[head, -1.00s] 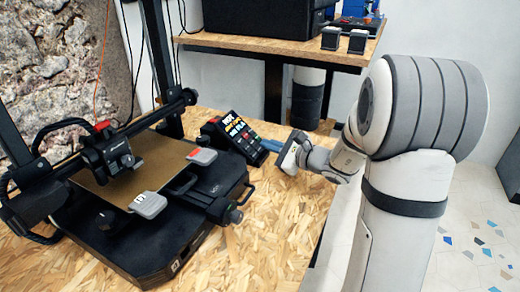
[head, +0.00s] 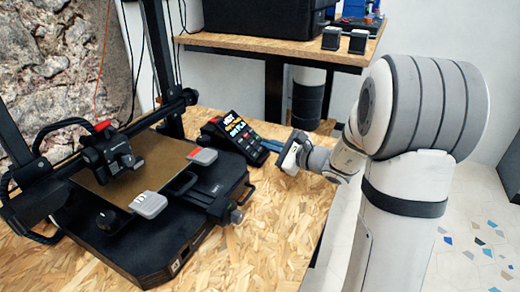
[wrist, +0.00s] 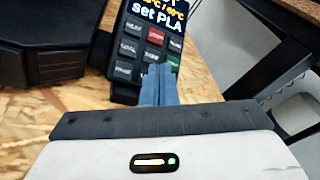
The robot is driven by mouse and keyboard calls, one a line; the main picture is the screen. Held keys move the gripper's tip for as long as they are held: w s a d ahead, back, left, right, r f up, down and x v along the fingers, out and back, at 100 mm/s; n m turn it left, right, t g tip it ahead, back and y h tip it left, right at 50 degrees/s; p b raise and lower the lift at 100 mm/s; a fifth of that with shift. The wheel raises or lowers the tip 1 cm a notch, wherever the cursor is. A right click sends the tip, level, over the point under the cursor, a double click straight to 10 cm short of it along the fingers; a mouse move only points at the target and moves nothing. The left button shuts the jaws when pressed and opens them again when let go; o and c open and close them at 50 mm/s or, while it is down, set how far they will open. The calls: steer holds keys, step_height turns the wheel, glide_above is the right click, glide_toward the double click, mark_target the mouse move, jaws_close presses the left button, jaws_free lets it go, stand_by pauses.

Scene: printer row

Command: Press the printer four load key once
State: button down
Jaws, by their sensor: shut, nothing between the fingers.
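The control panel (head: 236,137) stands tilted at the right of the printer (head: 165,235), with a lit screen above rows of keys. In the wrist view the panel's screen (wrist: 160,12) reads "set PLA" on its lowest line. Below it are grey keys, a red key (wrist: 156,33) and a green key (wrist: 173,62). In the head view the fingers (head: 271,146) meet the panel's right side.
The printer's bed (head: 140,165) and dark print head (head: 115,155) are left of the panel. The wooden table (head: 265,220) is bare in front of the panel. A second table (head: 250,45) behind carries a black case (head: 262,15) and two small dark blocks (head: 343,40).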

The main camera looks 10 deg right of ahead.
stand_by(0.3)
steer(key=shift+w+a+f+b, duration=0.2)
steer(key=shift+f+b, duration=0.15)
steer(key=shift+b, duration=0.2)
steer(key=shift+a+f+b, duration=0.2)
steer(key=shift+f+b, duration=0.05)
steer(key=shift+b, duration=0.15)
stand_by(0.4)
steer(key=shift+r, duration=0.1)
steer(key=shift+s+d+r+p, duration=0.25)
steer(key=shift+d+r+p, duration=0.1)
steer(key=shift+d+r, duration=0.15)
steer(key=shift+r, duration=0.1)
stand_by(0.3)
steer(key=r+p, duration=0.1)
steer(key=s+d+r, duration=0.1)
steer(key=d+r+p, duration=0.1)
steer(key=shift+s+d+r+p, duration=0.15)
steer(key=shift+s+r+p, duration=0.2)
steer(key=shift+s+r, duration=0.05)
